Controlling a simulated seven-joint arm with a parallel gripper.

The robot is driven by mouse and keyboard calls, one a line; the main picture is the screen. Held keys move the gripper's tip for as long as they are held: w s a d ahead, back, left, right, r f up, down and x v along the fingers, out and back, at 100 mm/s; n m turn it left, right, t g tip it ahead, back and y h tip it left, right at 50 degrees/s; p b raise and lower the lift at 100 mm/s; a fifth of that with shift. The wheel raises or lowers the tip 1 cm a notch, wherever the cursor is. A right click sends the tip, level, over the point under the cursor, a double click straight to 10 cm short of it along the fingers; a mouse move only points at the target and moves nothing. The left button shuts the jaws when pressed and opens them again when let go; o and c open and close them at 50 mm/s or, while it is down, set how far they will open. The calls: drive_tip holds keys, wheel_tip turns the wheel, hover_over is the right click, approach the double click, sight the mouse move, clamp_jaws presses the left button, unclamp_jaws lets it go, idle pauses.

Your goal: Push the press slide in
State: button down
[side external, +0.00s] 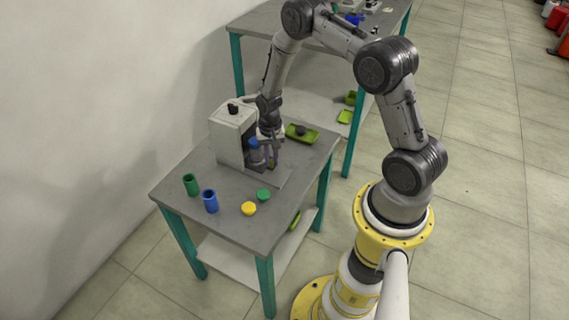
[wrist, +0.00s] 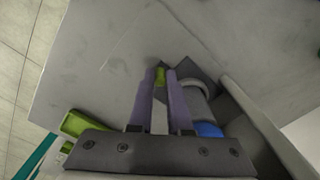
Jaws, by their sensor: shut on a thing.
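The press (side external: 233,125) is a white box with a dark knob on top, at the back left of the table; its pale side also shows in the wrist view (wrist: 262,122). A blue-topped grey cylinder (side external: 254,146) stands at its open front; the blue top also shows in the wrist view (wrist: 208,130). My gripper (side external: 270,163) points down just right of the cylinder. In the wrist view, my gripper (wrist: 161,77) is shut on a small yellow-green piece (wrist: 160,74), beside a dark plate. Whether this piece belongs to the slide, I cannot tell.
A green cup (side external: 191,185), a blue cup (side external: 210,201), a yellow lid (side external: 248,208) and a green lid (side external: 263,195) stand at the table's front. A green tray (side external: 301,133) with a dark item lies behind my gripper. A second table stands behind.

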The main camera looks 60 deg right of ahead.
sight(265, 164)
drive_tip(key=w, duration=0.2)
drive_tip(key=shift+w, duration=0.3)
drive_tip(key=c, duration=0.8)
unclamp_jaws()
drive_tip(key=shift+c, duration=0.2)
drive_tip(key=shift+r, duration=0.15)
wheel_tip(265, 164, up, 14)
drive_tip(key=shift+f, duration=0.2)
drive_tip(key=shift+s, duration=0.1)
